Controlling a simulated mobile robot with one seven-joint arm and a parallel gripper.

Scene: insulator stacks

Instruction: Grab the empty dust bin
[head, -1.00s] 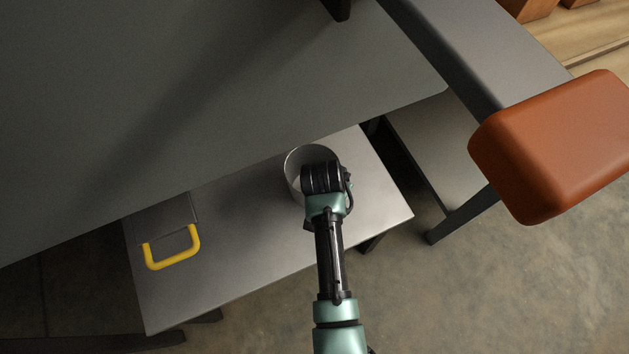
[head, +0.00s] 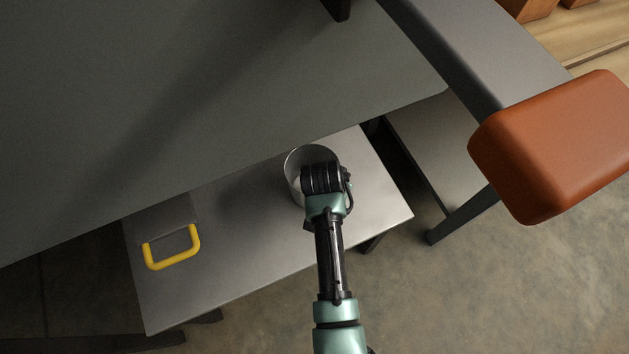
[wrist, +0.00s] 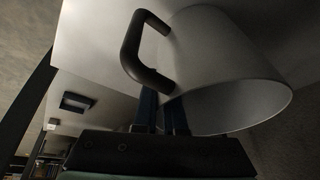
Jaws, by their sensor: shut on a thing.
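The dust bin (head: 296,166) is a round grey bin on the low metal table, partly hidden behind my wrist in the head view. In the wrist view the bin (wrist: 225,75) is a pale cylinder with its open mouth towards the lower right and a dark curved handle (wrist: 131,48) on its side. My gripper (wrist: 165,105) is shut on the bin by its handle, with the fingers at the handle's lower end. In the head view the fingertips are hidden by my wrist. I cannot see the bin's whole inside.
The low metal table (head: 240,260) holds a grey dustpan-like item with a yellow handle (head: 172,262) at its left. A large grey tabletop (head: 150,110) overhangs its far side. A frame with an orange padded end (head: 555,150) stands at the right. The table's near middle is clear.

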